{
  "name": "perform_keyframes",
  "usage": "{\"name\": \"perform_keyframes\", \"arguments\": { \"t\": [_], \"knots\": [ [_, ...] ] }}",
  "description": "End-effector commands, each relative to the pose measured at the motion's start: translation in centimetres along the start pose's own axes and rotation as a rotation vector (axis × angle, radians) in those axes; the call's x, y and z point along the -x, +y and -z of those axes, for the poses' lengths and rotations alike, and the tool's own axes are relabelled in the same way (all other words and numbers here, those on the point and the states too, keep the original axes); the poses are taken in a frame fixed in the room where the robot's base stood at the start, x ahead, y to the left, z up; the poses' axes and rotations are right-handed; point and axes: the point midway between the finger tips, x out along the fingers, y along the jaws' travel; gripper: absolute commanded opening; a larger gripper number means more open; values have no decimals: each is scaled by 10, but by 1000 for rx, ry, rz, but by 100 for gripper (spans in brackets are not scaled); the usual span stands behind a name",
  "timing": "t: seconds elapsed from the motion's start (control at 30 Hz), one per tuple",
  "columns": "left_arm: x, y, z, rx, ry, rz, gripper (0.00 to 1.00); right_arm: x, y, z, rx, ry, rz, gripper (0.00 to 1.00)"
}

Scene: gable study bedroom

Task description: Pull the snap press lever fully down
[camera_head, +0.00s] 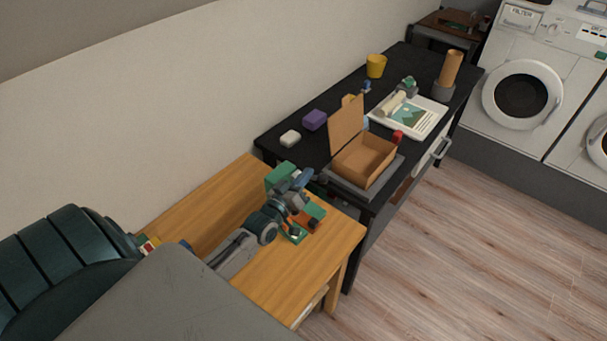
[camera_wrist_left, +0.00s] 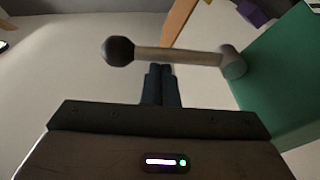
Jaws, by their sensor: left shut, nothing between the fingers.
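The snap press stands on the wooden table, with a green body (camera_head: 280,176) and a green base partly hidden behind my left arm. In the left wrist view its green side (camera_wrist_left: 285,85) fills the right. Its lever (camera_wrist_left: 180,55) is a thin rod with a dark round knob (camera_wrist_left: 118,51) at the left and a grey pivot at the green body. The rod lies roughly level across that view. My left gripper (camera_wrist_left: 161,70) is shut and empty, its fingertips close to the middle of the rod. Touching cannot be told. In the head view, the left gripper (camera_head: 303,178) is beside the press.
A black desk beyond the wooden table (camera_head: 215,200) holds an open cardboard box (camera_head: 365,160) on a grey tray, a purple block (camera_head: 314,120), a white block (camera_head: 290,138), a yellow cup (camera_head: 376,66) and a picture sheet. Open floor (camera_head: 480,240) lies to the right.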

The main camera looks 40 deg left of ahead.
Motion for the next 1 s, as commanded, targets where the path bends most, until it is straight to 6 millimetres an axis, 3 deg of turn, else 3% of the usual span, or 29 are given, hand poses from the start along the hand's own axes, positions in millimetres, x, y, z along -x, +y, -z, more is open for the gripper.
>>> {"name": "perform_keyframes", "arguments": {
  "t": [1.0],
  "knots": [
    [2,1,-16,-187,0,-26,0,-20,-9,0,-3,3,8,0]
  ]
}}
